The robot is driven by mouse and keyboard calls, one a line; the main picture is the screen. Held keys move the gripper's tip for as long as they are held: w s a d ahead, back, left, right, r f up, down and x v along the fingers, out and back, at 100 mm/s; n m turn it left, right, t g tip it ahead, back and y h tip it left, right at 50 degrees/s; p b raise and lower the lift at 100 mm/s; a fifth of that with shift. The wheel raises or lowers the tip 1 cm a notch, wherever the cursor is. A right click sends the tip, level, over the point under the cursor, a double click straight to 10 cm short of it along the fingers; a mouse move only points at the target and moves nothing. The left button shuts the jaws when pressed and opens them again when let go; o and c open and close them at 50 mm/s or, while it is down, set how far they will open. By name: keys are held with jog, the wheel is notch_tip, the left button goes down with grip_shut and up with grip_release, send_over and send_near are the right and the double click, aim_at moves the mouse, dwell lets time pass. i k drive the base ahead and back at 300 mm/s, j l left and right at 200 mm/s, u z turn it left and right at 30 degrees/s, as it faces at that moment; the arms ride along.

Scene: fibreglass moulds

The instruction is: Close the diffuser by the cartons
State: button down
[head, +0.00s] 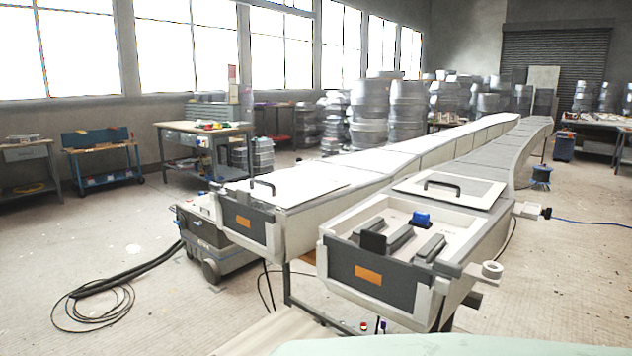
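I cannot make out a diffuser or cartons for certain in the head view. The nearest large object is a long pale box-like unit (480,232), with a dark front end and an orange label. A white panel with a black handle (450,190) lies on top, just behind the opening. A second long unit (330,194) stands to its left, with its near top covered by a white panel with a black handle. My gripper is not in view.
A low wheeled grey unit (215,252) stands at the left unit's near end. Black hoses (95,297) coil on the floor. A workbench (205,135) stands behind, and stacked metal drums (368,113) fill the back. A pale green surface (450,346) edges the bottom. Floor at right is mostly open.

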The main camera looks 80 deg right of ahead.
aim_at(476, 192)
jog(key=k, duration=0.8)
jog(key=k+z, duration=0.2)
jog(key=z, duration=0.3)
jog(key=k+l+z, duration=0.15)
jog(key=z, duration=1.95)
jog(key=i+j+z, duration=0.1)
jog(key=j+z, duration=0.15)
jog(key=j, duration=0.7)
jog(key=i+l, duration=0.3)
jog(key=i+l+u, duration=0.1)
jog(key=i+l, duration=0.2)
jog(key=l, duration=0.2)
jog(key=i+l, duration=0.55)
jog(key=l, duration=0.25)
jog(key=i+l+u, duration=0.1)
jog(key=i+l, duration=0.2)
jog(key=l, duration=0.15)
jog(key=i+l, duration=0.25)
jog(key=l, duration=0.15)
jog(key=i+l, duration=0.3)
jog(key=l, duration=0.15)
jog(key=i+l+u, duration=0.1)
jog(key=i+l, duration=0.15)
jog(key=l, duration=0.2)
